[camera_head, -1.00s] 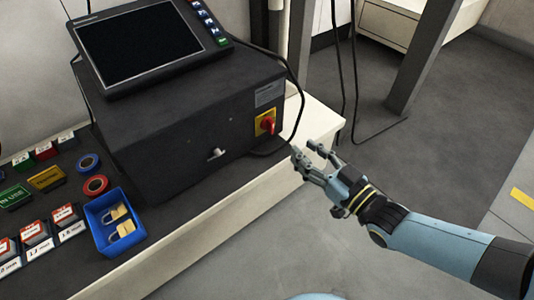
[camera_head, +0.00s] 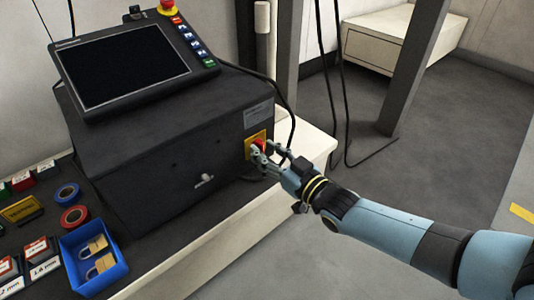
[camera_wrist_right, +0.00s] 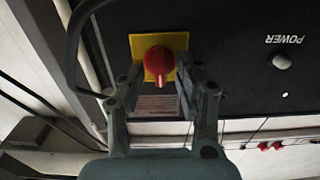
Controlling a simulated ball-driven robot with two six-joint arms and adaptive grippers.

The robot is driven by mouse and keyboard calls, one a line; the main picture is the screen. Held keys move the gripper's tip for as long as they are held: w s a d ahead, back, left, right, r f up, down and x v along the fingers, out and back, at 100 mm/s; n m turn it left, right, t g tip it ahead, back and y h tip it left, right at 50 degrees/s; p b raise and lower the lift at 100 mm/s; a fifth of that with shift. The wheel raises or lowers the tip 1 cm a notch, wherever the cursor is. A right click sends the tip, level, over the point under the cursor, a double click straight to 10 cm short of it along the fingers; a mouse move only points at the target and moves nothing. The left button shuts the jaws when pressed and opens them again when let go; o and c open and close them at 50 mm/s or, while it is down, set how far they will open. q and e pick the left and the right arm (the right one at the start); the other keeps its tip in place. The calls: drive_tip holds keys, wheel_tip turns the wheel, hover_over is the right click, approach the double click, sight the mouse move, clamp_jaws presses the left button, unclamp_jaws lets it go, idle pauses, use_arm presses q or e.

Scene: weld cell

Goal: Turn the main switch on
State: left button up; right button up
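The main switch is a red rotary knob (camera_head: 261,144) on a yellow plate (camera_head: 248,148), on the front of the dark control box near its right edge. The right wrist view shows the red knob (camera_wrist_right: 159,62) and yellow plate (camera_wrist_right: 175,40) from close by. My right gripper (camera_head: 267,155) is at the switch and partly covers it in the head view. In the right wrist view my right gripper (camera_wrist_right: 160,80) is open, with one finger on each side of the knob. I cannot tell whether the fingers touch it. My left gripper is not in view.
The control box (camera_head: 160,150) carries a tilted screen (camera_head: 130,62) with coloured buttons and a red emergency stop (camera_head: 167,5). A blue tray (camera_head: 110,278) with brass padlocks sits at lower left. A black cable (camera_head: 291,110) hangs beside the switch. A POWER toggle (camera_wrist_right: 281,61) is nearby.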

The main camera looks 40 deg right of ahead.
clamp_jaws()
